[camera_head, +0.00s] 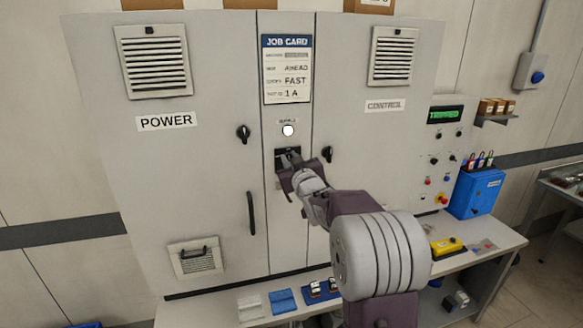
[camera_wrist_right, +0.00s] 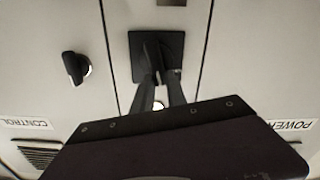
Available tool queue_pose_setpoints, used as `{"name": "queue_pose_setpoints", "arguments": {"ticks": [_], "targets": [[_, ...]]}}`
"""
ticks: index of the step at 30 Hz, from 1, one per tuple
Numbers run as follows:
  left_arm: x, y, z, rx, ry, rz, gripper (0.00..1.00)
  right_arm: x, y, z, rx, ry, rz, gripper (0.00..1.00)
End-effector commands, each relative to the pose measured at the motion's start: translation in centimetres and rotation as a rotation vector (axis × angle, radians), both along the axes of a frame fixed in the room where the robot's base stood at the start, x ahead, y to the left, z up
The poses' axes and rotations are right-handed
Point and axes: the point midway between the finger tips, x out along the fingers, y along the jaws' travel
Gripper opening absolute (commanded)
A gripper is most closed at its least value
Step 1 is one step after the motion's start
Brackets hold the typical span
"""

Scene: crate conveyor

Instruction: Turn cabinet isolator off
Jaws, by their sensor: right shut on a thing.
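The cabinet (camera_head: 210,60) has POWER and CONTROL doors with a narrow middle panel between them. The isolator (camera_head: 281,155) is a dark square plate on that middle panel, below the lit white SUPPLY lamp (camera_head: 288,130). It also shows in the right wrist view (camera_wrist_right: 174,40), which is upside down. My right gripper (camera_head: 291,163) is at the isolator, its fingers (camera_wrist_right: 160,80) shut on the isolator handle. The fingers mostly hide the handle, so I cannot tell its angle. My left gripper is not in view.
Black door knobs (camera_head: 243,133) (camera_head: 328,154) flank the middle panel, and a long door handle (camera_head: 251,213) is at lower left of it. A job card (camera_head: 287,70) hangs above. A control panel reading TRIPPED (camera_head: 445,115) and a blue box (camera_head: 474,192) stand right. A bench (camera_head: 480,240) runs below.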

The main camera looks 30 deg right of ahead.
Motion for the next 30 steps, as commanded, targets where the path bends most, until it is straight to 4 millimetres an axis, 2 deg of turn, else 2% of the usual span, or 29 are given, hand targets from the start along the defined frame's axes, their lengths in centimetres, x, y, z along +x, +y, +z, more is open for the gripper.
{"name": "queue_pose_setpoints", "arguments": {"ticks": [1, 12, 21, 30], "targets": [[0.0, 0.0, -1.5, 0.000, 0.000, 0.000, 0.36, 0.0, 0.1, -0.8, -0.041, 0.008, 0.000, 0.00], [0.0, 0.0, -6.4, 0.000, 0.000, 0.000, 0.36, 0.2, 0.9, -1.2, -0.385, 0.093, 0.001, 0.00], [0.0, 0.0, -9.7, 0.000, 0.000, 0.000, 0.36, 0.3, 1.4, -1.6, -0.661, 0.161, 0.000, 0.00], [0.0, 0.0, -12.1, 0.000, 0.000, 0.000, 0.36, 0.4, 1.7, -2.1, -0.930, 0.227, 0.001, 0.00]]}}
